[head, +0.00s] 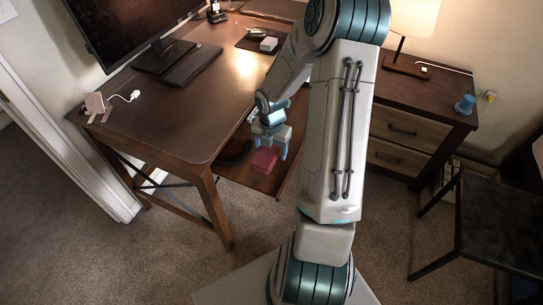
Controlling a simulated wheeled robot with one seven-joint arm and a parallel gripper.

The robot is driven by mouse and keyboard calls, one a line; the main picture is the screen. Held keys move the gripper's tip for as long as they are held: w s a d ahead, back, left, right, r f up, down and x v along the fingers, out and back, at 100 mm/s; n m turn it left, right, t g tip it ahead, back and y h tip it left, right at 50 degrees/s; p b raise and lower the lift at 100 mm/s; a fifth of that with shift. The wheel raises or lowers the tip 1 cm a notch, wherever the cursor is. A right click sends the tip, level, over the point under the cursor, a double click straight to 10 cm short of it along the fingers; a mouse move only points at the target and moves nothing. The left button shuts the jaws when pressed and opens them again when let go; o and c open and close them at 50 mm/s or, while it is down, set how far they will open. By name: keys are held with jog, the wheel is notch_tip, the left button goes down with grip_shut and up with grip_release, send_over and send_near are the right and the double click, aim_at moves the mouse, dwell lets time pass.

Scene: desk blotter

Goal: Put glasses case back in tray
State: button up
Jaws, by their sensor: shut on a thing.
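The glasses case (264,161) appears as a small red block in the middle of the head view. My gripper (269,149) is just above it, pointing down, with its fingers shut on the case. The case shows over a brown wooden pull-out surface (279,187) at the desk's right side. I cannot tell whether the case touches that surface or hangs above it. This surface may be the tray; my arm hides part of it. A dark flat mat or tray (247,43) lies at the back of the desk with small pale items on it.
The brown desk (190,90) carries a monitor (115,25) and a dark keyboard (191,66). A drawer cabinet (420,97) with a lamp and a blue cup (465,104) stands right. A dark chair (505,220) stands at lower right.

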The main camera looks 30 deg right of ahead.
jog(key=shift+f, duration=1.75)
jog(key=shift+f+b, duration=0.15)
jog(key=shift+b, duration=0.15)
jog(key=o, duration=1)
